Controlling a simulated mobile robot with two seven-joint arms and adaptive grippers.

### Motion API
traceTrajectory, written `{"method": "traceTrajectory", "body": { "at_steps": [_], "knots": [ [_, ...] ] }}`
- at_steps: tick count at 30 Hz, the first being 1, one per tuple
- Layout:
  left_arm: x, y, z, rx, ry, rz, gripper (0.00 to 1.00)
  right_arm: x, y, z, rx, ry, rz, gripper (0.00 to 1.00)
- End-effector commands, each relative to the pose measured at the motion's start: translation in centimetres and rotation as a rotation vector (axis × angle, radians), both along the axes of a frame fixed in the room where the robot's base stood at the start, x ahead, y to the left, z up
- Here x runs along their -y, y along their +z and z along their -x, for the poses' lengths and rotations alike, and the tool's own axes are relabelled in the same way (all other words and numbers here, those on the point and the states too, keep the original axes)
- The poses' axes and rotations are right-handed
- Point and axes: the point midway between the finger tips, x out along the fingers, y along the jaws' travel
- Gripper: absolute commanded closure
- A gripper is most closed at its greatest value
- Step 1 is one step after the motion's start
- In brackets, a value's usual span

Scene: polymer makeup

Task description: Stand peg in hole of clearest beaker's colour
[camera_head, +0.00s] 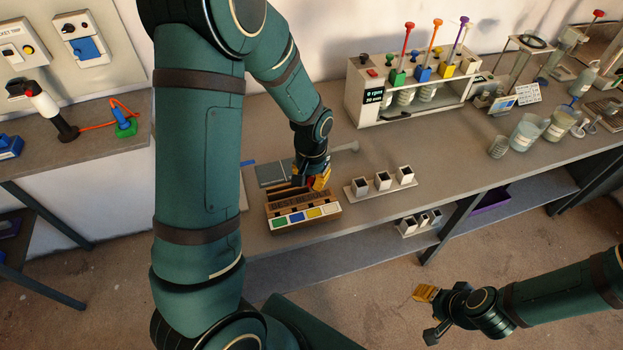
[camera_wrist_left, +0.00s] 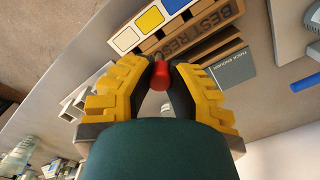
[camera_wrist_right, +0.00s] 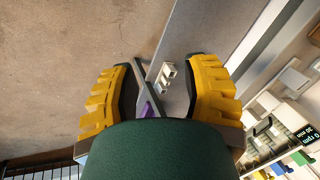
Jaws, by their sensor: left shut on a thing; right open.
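My left gripper (camera_head: 316,182) is shut on a red peg (camera_wrist_left: 161,76), seen between the fingertips in the left wrist view. It is at the wooden block (camera_head: 270,208), lettered "BEST RES…", with a row of white, yellow, blue and green squares on its front. The block also shows in the left wrist view (camera_wrist_left: 208,22); its holes are not clear, and I cannot tell whether the peg touches it. The stirrer machine (camera_head: 358,108) has green, blue, yellow and white blocks on top and beakers (camera_head: 427,93) below, whose clarity I cannot judge. My right gripper (camera_head: 428,314) is open and empty.
A rack of small white-rimmed square cups (camera_head: 382,181) stands right of the block. A grey book-like slab (camera_head: 272,173) lies behind it. Glass jars (camera_head: 526,133) stand at the bench's right. My right gripper is over open floor, clear of the bench.

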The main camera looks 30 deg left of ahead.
Motion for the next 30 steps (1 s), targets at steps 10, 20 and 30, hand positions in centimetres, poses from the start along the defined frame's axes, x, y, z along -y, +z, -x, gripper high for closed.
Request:
{"method": "traceTrajectory", "body": {
  "at_steps": [10, 20, 30],
  "knots": [
    [0.0, -0.2, 0.0, 0.000, 0.000, 0.000, 1.00, 0.0, -0.2, 0.0, -0.001, 0.000, 0.000, 0.53],
    [0.0, -2.2, 0.0, 0.000, 0.000, 0.000, 1.00, -0.1, -1.8, 0.4, -0.010, 0.007, -0.002, 0.53],
    [0.0, -5.1, 0.0, 0.000, 0.000, 0.000, 1.00, -0.2, -4.1, 1.2, -0.026, 0.021, -0.005, 0.53]
  ]
}}
